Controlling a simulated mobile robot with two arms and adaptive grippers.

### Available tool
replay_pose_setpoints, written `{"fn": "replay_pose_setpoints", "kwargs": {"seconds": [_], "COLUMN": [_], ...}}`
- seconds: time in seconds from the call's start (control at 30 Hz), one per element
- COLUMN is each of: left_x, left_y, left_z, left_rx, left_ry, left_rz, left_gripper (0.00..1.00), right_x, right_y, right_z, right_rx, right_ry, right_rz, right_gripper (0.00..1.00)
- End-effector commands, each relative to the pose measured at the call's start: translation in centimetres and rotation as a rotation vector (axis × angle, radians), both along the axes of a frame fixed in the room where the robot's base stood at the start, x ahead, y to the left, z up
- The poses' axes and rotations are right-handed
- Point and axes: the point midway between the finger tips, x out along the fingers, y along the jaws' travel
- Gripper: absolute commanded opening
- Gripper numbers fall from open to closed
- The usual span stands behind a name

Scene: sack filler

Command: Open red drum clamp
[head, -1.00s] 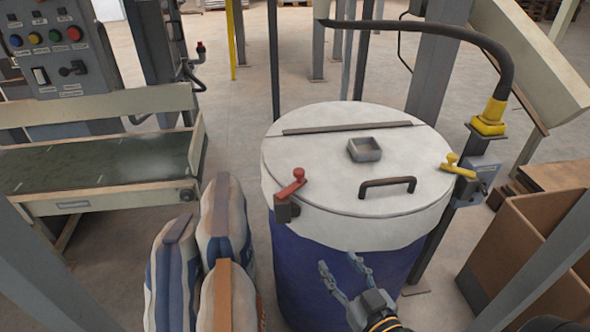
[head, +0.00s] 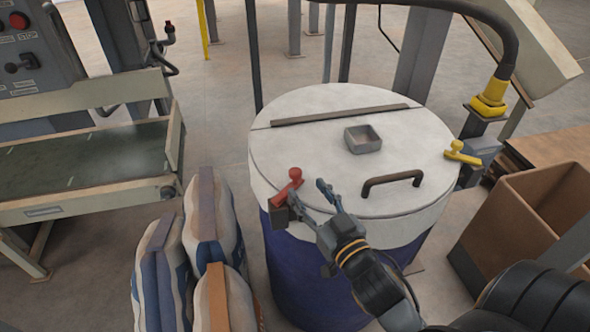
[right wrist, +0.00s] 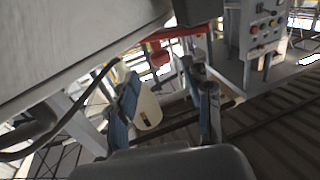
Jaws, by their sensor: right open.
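The red drum clamp (head: 290,186) is a red lever with a round knob on the front left rim of the blue drum (head: 300,262), which has a white lid (head: 310,160). My right gripper (head: 307,192) is open just to the right of the clamp, its fingers pointing up and left toward it. In the right wrist view the red clamp (right wrist: 160,58) shows beyond and between the open blue-padded fingers (right wrist: 165,100). I cannot tell whether a finger touches it. My left gripper is out of view.
A yellow clamp (head: 462,154) sits on the drum's right side, and a dark handle (head: 392,180) is on the lid. Filled sacks (head: 210,225) stand close left of the drum. A cardboard box (head: 520,225) stands at the right.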

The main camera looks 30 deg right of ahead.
Motion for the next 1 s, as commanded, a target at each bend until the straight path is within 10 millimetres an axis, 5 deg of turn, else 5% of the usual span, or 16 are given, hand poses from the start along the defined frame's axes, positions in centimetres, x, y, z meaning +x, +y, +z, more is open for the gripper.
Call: {"fn": "replay_pose_setpoints", "kwargs": {"seconds": [0.3,0.77,1.0], "left_x": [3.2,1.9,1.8], "left_y": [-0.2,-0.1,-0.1], "left_z": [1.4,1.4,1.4], "left_rx": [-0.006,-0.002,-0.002], "left_ry": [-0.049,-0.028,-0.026], "left_rz": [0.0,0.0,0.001], "left_gripper": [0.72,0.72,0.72], "right_x": [5.5,7.0,6.9], "right_y": [-0.1,-0.2,-0.2], "right_z": [0.1,0.0,0.0], "right_rx": [-0.001,0.0,0.0], "right_ry": [-0.001,0.001,0.001], "right_rz": [0.001,0.0,0.0], "right_gripper": [0.5,0.5,0.07]}}
